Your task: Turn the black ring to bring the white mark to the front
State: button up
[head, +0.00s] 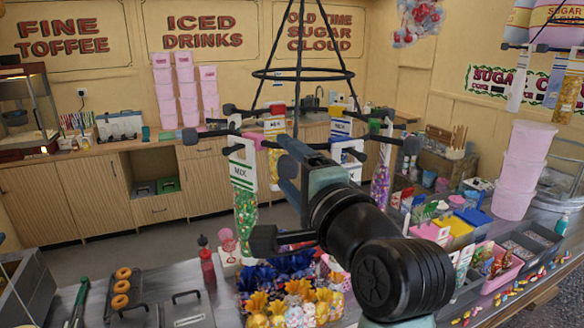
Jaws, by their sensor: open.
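A black hanging rack has a thin upper ring (300,79) on slanted rods and a wider, lower part with knob-ended arms (230,110) pointing outward. Bags of coloured sweets hang from it, among them a green-labelled MIX bag (243,190) at its left and another bag (380,182) at its right. I cannot make out a white mark on the ring for certain; white bag labels show around it. My gripper (266,192) is open in front of the rack's lower part, with its fingers apart, one above the other. My arm and gripper hide part of the rack's near side.
Below is a counter with flower-like sweets (285,285), a red bottle (207,262), doughnuts (121,286) and sweet trays (507,258). Pink tubs (525,155) stand at the right. The back counter (60,195) lies beyond open floor.

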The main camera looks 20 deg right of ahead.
aim_at(420, 149)
jog(key=c, duration=0.9)
jog(key=shift+s+d+p, duration=0.25)
jog(key=shift+s+d, duration=0.2)
jog(key=shift+d, duration=1.45)
jog(key=shift+s+d+p, duration=0.25)
jog(key=shift+s+d, duration=0.2)
jog(key=shift+d, duration=1.4)
jog(key=shift+s+d+p, duration=0.25)
jog(key=shift+s+d, duration=0.2)
jog(key=shift+d, duration=1.45)
jog(key=shift+w+d, duration=0.6)
jog(key=shift+d, duration=1.4)
jog(key=shift+w+d, duration=0.55)
jog(key=shift+d, duration=1.45)
jog(key=shift+w+d, duration=0.6)
jog(key=shift+d, duration=1.4)
